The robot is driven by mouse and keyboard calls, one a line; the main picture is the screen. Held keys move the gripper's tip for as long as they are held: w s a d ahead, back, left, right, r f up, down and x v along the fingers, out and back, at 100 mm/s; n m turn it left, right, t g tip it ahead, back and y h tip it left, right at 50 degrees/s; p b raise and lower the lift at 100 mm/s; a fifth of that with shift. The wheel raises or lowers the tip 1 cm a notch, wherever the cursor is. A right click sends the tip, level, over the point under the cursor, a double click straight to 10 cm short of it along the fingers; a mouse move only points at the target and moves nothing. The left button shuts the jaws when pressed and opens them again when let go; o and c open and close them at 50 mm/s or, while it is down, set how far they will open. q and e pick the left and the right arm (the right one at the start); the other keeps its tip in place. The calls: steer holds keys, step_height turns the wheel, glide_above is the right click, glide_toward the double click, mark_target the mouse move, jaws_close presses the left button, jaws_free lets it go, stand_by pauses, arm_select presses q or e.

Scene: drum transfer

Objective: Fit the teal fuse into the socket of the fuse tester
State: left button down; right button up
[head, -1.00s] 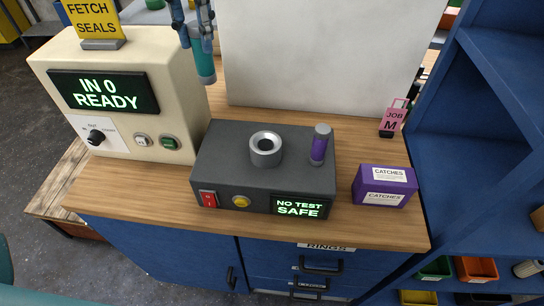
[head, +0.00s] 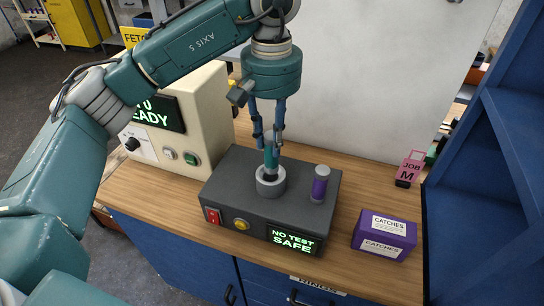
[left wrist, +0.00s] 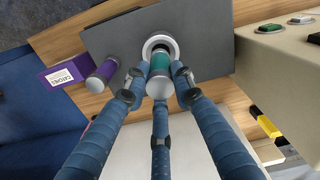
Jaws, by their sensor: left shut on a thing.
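The teal fuse (head: 270,152) is upright in my left gripper (head: 269,140), which is shut on it. The fuse's lower end is at the grey ring socket (head: 270,187) on top of the dark fuse tester (head: 232,180). In the left wrist view the teal fuse (left wrist: 158,76) overlaps the socket ring (left wrist: 151,42); I cannot tell how far its tip is inside. The tester's display (head: 292,240) reads "NO TEST SAFE". My right gripper is not in view.
A purple fuse (head: 319,186) stands on the tester right of the socket. A purple CATCHES box (head: 384,236) and a pink JOB M tag (head: 410,168) are further right. A cream console (head: 212,110) stands at left, a pale panel (head: 385,75) behind.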

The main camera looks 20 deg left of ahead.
mark_target(271, 159)
arm_select(q)
step_height(271, 159, down, 2)
steer(key=shift+a+f+p, duration=0.1)
steer(key=shift+f+p, duration=0.15)
steer(key=shift+p, duration=0.1)
step_height(271, 159, down, 3)
steer(key=shift+f+p, duration=0.15)
steer(key=shift+p, duration=0.35)
steer(key=shift+f, duration=0.1)
steer(key=shift+f+b, duration=0.2)
steer(key=shift+b, duration=0.1)
steer(key=c, duration=1.5)
jaws_free()
steer(key=shift+c, duration=0.2)
steer(key=shift+o, duration=0.4)
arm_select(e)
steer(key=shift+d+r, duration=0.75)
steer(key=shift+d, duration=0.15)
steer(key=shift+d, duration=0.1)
arm_select(q)
steer(key=shift+r, duration=0.15)
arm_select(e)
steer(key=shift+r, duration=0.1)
